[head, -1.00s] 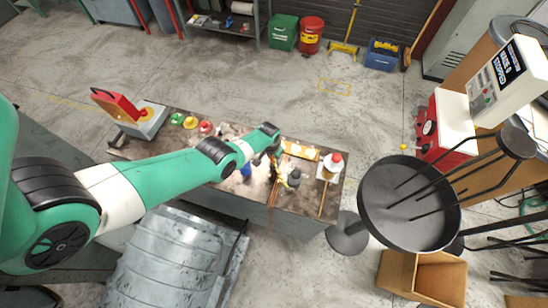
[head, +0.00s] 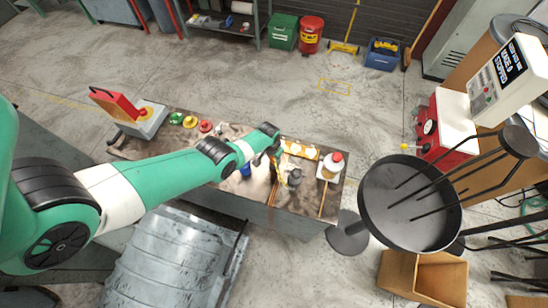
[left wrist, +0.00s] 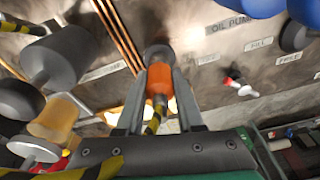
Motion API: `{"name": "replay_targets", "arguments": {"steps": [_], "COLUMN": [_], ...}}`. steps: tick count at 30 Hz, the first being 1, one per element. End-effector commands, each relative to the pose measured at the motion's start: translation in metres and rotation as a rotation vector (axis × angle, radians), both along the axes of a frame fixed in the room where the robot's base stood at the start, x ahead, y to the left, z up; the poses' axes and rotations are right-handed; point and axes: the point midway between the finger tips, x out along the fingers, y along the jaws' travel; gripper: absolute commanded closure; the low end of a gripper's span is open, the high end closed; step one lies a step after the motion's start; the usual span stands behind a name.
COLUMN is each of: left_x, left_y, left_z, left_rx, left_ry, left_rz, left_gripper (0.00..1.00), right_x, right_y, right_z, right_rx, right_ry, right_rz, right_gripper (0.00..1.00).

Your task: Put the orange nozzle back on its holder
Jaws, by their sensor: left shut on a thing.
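The orange nozzle (left wrist: 160,80) sits between the two fingers of my left gripper (left wrist: 160,100) in the left wrist view. The gripper is shut on it. A dark grey round piece (left wrist: 158,53) is directly beyond the nozzle's far end; I cannot tell whether they touch or whether it is the holder. In the head view my left gripper (head: 278,162) is low over the right half of the workbench (head: 262,214), beside a dark grey piece (head: 295,178). The nozzle is too small to make out there. My right gripper is not in view.
A white bottle with a red cap (head: 331,166) stands at the bench's right end. Red, yellow and green pieces (head: 190,122) sit at the back left, near a red-lidded box (head: 143,120). Thin copper rods (left wrist: 118,35) run close by the gripper. A dark round pan (head: 410,205) is right of the bench.

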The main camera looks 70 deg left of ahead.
Motion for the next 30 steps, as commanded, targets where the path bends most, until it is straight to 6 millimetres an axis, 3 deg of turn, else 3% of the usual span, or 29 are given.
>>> {"name": "replay_targets", "arguments": {"steps": [14,15,20,30], "left_x": [0.0004,0.0004,0.0003,-0.0004], "left_y": [0.0003,0.0003,0.0002,-0.0003], "left_z": [-0.0061,-0.0056,-0.0054,-0.0043], "left_rx": [0.001,0.001,0.001,-0.001], "left_ry": [-0.001,-0.001,-0.001,0.001], "left_rz": [0.0,0.0,0.0,0.0], "left_gripper": [1.0,0.6,0.31,0.29], "right_x": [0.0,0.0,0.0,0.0], "right_y": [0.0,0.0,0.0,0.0], "right_z": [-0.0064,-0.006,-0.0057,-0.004], "right_rx": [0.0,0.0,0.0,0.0], "right_ry": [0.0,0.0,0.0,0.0], "right_rz": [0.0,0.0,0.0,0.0], "right_gripper": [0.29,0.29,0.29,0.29]}}
